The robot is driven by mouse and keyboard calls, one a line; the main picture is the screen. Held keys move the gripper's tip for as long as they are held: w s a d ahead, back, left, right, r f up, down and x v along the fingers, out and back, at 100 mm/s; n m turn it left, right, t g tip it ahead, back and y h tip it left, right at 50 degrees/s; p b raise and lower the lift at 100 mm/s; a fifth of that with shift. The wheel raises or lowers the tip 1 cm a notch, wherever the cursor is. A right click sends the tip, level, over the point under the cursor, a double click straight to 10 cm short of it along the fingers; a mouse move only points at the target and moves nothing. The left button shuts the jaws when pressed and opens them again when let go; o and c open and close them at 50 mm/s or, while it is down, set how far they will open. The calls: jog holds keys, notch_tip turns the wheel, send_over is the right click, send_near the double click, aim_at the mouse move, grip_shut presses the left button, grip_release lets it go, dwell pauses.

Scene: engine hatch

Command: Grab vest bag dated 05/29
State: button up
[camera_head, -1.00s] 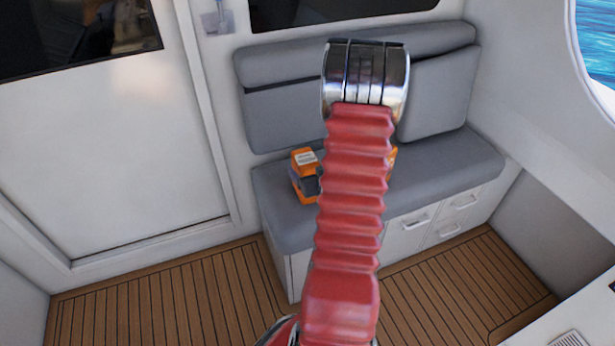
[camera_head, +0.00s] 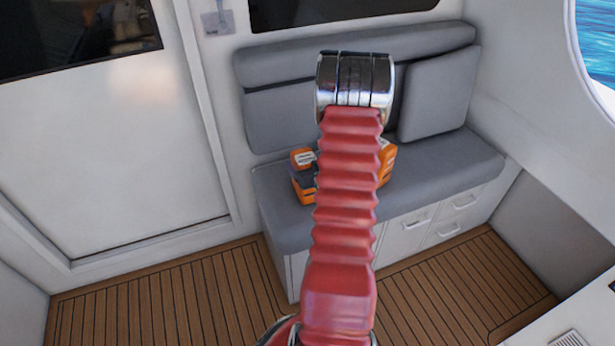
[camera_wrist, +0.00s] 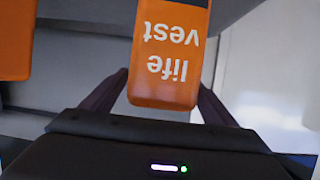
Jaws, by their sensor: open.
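An orange bag (camera_wrist: 165,85) with white upside-down "life vest" lettering fills the middle of the wrist view. My gripper (camera_wrist: 162,92) is open, with one dark finger at each side of the near end of this bag. I cannot tell whether the fingers touch it. Part of another orange bag (camera_wrist: 14,45) shows at the left edge. In the head view, orange bags show on the bench at the left (camera_head: 303,187) and right (camera_head: 387,165) of my red arm, which hides the middle and my gripper. No date is readable.
The bags rest on a grey cushioned bench (camera_head: 440,160) with a grey backrest (camera_head: 435,95) behind. White drawers (camera_head: 435,222) are below it. A white door (camera_head: 110,170) stands at the left. The wooden floor (camera_head: 180,305) is clear.

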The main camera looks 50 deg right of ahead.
dwell(0.3)
jog(key=shift+r, duration=0.1)
grip_shut()
dwell(0.8)
jog(key=shift+r, duration=0.1)
jog(key=shift+r, duration=4.9)
